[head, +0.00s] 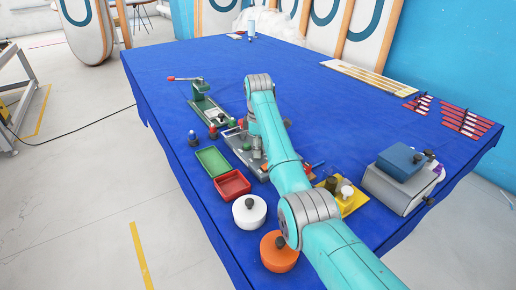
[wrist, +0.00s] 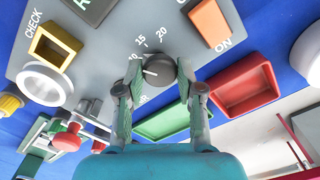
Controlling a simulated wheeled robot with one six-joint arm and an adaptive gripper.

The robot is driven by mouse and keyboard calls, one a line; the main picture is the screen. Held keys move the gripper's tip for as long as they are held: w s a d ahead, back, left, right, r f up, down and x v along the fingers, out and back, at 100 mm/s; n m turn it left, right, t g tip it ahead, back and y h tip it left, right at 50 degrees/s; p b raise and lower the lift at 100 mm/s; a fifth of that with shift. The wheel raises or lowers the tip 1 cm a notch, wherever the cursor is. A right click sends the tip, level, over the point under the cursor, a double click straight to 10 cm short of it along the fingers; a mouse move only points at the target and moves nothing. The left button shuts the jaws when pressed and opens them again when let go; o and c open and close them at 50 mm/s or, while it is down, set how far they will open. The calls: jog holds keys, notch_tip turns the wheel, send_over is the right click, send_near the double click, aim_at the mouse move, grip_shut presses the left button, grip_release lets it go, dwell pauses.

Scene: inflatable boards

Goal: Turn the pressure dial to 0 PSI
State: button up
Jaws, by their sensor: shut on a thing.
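The pressure dial is a dark grey round knob (wrist: 160,70) on a grey panel (wrist: 100,55) in the wrist view. Numbers 20, 15 and 10 are printed around it; a lower mark is partly covered by my left finger. A white pointer line on the knob faces left, just below the 10; its exact reading is unclear. My gripper (wrist: 160,88) has a finger on each side of the knob and is shut on it. In the head view my arm covers the dial and most of the gripper, while part of the grey panel (head: 235,140) shows.
An orange switch (wrist: 210,22) by "ON" and a yellow square socket (wrist: 54,43) by "CHECK" flank the dial. Red (head: 233,184) and green (head: 213,161) trays, a white round pot (head: 249,211) and an orange one (head: 278,252) stand nearby. The blue table's far middle is clear.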

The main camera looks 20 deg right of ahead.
jog(key=n, duration=0.6)
jog(key=shift+n, duration=0.3)
jog(key=n, duration=0.5)
jog(key=shift+n, duration=0.4)
jog(key=o, duration=1.2)
jog(key=shift+c, duration=0.2)
